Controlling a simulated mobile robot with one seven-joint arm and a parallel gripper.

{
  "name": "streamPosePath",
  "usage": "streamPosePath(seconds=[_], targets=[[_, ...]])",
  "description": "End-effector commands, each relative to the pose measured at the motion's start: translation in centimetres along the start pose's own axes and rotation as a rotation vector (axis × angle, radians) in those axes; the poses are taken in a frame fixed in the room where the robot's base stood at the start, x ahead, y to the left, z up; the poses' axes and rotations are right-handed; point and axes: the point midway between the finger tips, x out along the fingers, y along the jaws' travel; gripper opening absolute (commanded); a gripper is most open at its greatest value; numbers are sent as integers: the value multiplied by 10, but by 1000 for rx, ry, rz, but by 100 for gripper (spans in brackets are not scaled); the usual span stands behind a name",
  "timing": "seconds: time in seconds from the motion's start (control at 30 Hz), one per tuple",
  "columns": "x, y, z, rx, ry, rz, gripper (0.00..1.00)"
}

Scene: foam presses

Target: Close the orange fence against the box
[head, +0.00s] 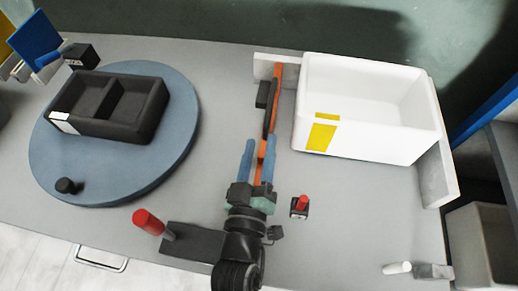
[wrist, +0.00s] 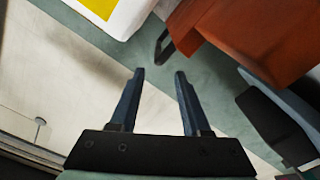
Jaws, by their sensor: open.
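The orange fence (head: 277,82) is a long thin bar standing left of the white box (head: 400,133), with a strip of grey table between them. A dark handle (head: 263,94) is on the fence's left side. The box has a yellow patch on its front. My gripper (head: 260,140) is open, its blue fingers near the front part of the fence. In the wrist view the fingers (wrist: 159,72) are apart with nothing between them. A large orange surface (wrist: 255,30) is at the top right, with a dark loop (wrist: 165,46) beyond the fingertips. The box corner (wrist: 130,17) shows at the top.
A grey stop (head: 436,172) stands along the box's right side. A small red-topped button (head: 301,205) is right of my gripper. A red-knobbed lever (head: 148,222) is front left. A blue turntable (head: 183,130) with a black tray (head: 155,115) fills the left.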

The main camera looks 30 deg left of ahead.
Motion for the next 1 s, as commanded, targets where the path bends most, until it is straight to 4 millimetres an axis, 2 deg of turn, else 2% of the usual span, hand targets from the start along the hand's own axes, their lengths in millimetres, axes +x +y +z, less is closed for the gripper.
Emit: streamPosePath(seconds=[0.37, 0.47, 0.57, 0.63, 0.77, 0.8, 0.9, 1.0], targets=[[-6, 0, -1, 0, 1, 0, 47], [-3, 3, -3, 3, 5, 7, 31], [10, 23, -17, 22, 26, 46, 13], [26, 51, -36, 52, 56, 98, 0], [54, 126, -90, 136, 144, 223, 0], [58, 151, -109, 164, 176, 261, 0], [62, 208, -156, 234, 260, 338, 0], [55, 257, -200, 292, 345, 397, 0]])
